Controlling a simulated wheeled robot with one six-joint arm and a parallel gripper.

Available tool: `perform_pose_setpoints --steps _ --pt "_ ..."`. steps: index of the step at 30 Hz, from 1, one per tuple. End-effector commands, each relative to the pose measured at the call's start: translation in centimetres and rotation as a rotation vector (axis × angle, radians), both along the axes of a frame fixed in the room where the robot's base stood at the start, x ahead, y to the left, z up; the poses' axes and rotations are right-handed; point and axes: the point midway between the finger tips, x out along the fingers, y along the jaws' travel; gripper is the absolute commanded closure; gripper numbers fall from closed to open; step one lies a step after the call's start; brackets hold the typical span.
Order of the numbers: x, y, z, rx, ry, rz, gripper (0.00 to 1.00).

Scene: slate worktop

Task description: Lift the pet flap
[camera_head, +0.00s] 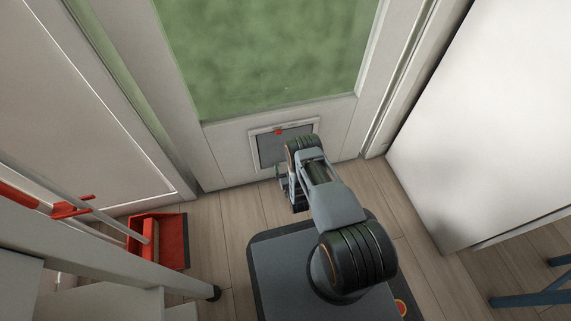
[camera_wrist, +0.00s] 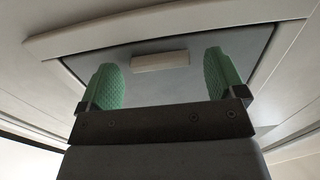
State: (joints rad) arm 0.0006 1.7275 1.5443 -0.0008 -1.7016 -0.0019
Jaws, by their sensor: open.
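The pet flap (camera_head: 269,152) is a grey panel in a pale frame, low in the door. A small red piece (camera_head: 278,132) sits at its top edge. In the wrist view the flap (camera_wrist: 150,90) fills the space beyond my fingers, with a pale rectangular bar (camera_wrist: 160,61) on its face. My gripper (camera_wrist: 163,78) is open and empty, its green-padded fingers spread either side of the bar. I cannot tell whether the fingertips touch the flap. In the head view my arm hides the flap's lower right part.
The door's glass pane (camera_head: 275,55) shows green beyond. A red dustpan (camera_head: 172,242) lies on the wood floor at left, near a pale-framed piece of furniture. A white panel (camera_head: 490,120) stands at right, with blue legs (camera_head: 535,297) below it.

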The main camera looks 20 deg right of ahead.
Motion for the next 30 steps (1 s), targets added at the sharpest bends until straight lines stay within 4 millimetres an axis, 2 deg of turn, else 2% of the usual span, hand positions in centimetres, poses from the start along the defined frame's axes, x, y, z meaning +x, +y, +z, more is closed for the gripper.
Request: perform_pose_setpoints --steps 12,30 --pt "0.21 0.0 0.02 0.0 0.001 0.0 0.12" --pt "0.19 0.02 0.01 0.0 0.001 0.001 0.69"
